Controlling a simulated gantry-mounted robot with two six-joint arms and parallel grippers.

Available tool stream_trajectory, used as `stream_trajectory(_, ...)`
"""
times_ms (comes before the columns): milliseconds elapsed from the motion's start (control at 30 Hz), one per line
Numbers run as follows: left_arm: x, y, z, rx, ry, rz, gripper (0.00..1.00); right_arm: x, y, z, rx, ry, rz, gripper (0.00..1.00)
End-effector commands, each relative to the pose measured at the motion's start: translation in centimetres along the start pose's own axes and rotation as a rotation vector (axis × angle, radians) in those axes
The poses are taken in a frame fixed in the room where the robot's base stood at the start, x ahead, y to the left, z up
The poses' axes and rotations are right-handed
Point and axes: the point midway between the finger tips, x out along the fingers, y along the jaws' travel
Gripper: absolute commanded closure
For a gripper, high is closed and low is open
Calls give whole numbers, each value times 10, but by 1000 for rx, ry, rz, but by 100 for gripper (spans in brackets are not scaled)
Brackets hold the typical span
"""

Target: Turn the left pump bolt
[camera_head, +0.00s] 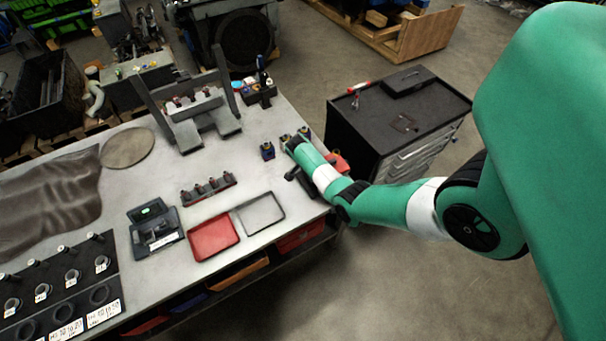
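I cannot clearly pick out the left pump bolt. A grey fixture (207,133) with tall dark uprights and small reddish parts stands at the back of the workbench. A dark rack (207,189) with several small upright parts sits in front of it. Small dark-blue blocks (267,151) stand near the bench's right side. My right arm comes in from the right and reaches over the bench's right edge. Its dark end (300,181) is beside these blocks, partly hidden by the green arm link. Its fingers are too small to make out. My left gripper is out of view.
A red tray (214,238) and a grey tray (260,214) lie at the bench front. A dark case (155,233), a round plate (127,148) and a brown cloth (48,200) lie further left. A black tool cabinet (424,108) stands right of the bench.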

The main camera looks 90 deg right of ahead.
Motion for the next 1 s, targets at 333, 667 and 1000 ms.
stream_trajectory(333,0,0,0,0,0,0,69,1,0,0,0,0,0,66)
stream_trajectory(667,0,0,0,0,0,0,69,1,0,0,0,0,0,100)
stream_trajectory(1000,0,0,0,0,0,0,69,0,-1,0,32,0,14,100)
